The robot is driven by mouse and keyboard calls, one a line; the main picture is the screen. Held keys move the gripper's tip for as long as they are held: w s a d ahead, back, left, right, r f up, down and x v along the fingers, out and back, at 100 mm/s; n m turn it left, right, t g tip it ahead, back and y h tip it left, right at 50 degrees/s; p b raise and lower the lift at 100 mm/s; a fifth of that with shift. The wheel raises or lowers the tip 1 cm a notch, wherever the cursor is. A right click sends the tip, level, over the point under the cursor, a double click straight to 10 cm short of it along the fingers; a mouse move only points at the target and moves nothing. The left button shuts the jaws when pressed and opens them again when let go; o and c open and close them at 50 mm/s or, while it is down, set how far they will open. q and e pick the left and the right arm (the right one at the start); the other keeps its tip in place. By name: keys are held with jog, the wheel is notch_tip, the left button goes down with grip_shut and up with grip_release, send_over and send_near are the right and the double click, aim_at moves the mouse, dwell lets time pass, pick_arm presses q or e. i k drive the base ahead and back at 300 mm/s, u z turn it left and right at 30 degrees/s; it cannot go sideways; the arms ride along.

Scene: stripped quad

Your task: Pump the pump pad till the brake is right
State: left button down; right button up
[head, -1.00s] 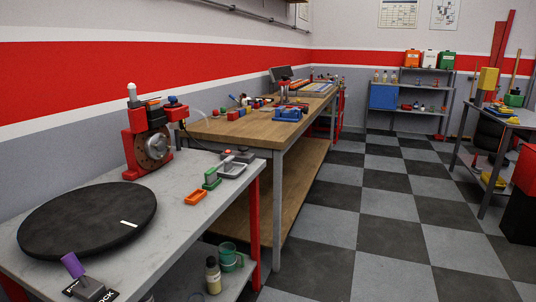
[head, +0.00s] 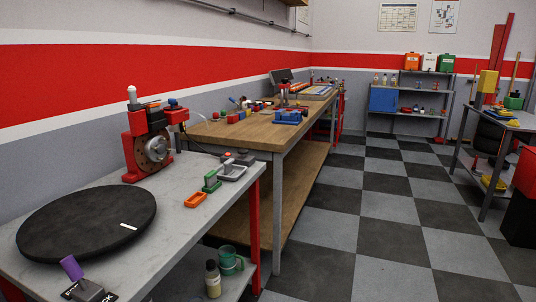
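A red brake unit with a metal disc (head: 153,150) stands at the back of the near grey bench, with a white-tipped post and a blue knob on top. A dark cable or hose runs from it toward a small dark piece with a red top (head: 228,156) by a grey tray (head: 233,172). I cannot tell for sure which piece is the pump pad. A large black round disc (head: 85,218) with a white mark lies flat on the bench. A purple-handled lever (head: 72,268) stands tilted at the front edge on a black lettered plate. Neither of my grippers is in view.
A green block (head: 211,182) and an orange tray (head: 195,199) sit on the near bench (head: 175,225). A bottle (head: 212,279) and green mug (head: 229,261) stand on its lower shelf. A wooden workbench (head: 235,131) stands beyond. The checkered floor (head: 390,225) to the right is open.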

aim_at(243, 152)
jog(key=k, duration=0.65)
jog(key=z, duration=0.4)
jog(key=i, duration=0.7)
jog(key=z, duration=0.8)
jog(key=i, duration=2.45)
jog(key=u, duration=1.35)
jog(key=i, duration=1.2)
jog(key=u, duration=1.05)
